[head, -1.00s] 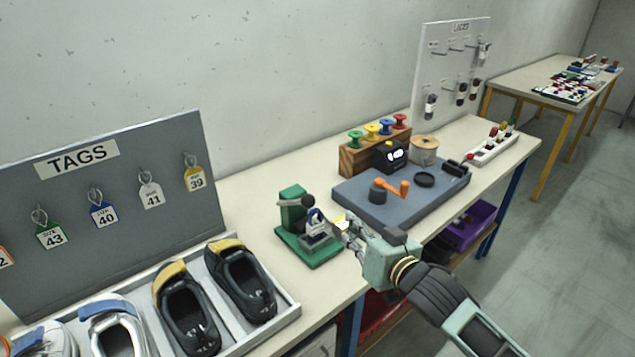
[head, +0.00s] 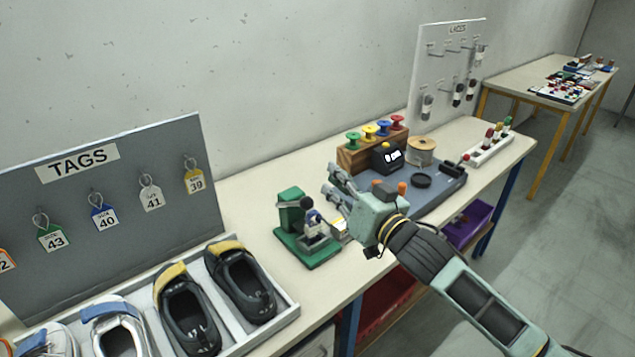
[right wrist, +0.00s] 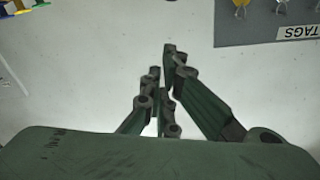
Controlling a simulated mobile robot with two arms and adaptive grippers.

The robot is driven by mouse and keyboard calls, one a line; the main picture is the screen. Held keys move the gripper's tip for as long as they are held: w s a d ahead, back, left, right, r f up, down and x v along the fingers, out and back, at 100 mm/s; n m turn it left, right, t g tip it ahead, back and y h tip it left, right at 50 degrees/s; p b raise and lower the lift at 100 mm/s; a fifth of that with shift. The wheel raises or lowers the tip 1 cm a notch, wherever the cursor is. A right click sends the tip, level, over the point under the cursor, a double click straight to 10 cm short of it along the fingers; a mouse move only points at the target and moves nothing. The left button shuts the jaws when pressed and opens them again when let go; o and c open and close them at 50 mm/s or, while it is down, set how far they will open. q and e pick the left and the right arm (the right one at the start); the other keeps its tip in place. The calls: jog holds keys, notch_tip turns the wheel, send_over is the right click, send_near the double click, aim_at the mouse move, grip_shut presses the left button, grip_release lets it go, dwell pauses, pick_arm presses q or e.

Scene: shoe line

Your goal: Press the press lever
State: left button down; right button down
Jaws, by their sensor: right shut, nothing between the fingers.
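The green press (head: 291,211) stands on the workbench right of the shoe tray, on a green base (head: 312,259). Its lever has a dark round knob (head: 307,202) near the top of the press. My left gripper is not in view.
A tray (head: 284,315) with several shoes stands at the front left, before the grey TAGS board (head: 130,210). A blue-grey mat (head: 440,198), a spool rack (head: 350,160) and a black device (head: 386,157) lie behind my right gripper. Bare bench lies behind the press.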

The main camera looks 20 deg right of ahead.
jog(key=p+x, duration=0.2)
jog(key=x, duration=0.4)
jog(key=f, duration=0.2)
jog(key=s+f, duration=0.1)
jog(key=shift+a+f+p, duration=0.3)
jog(key=shift+a+p, duration=0.05)
jog(key=shift+f, duration=0.1)
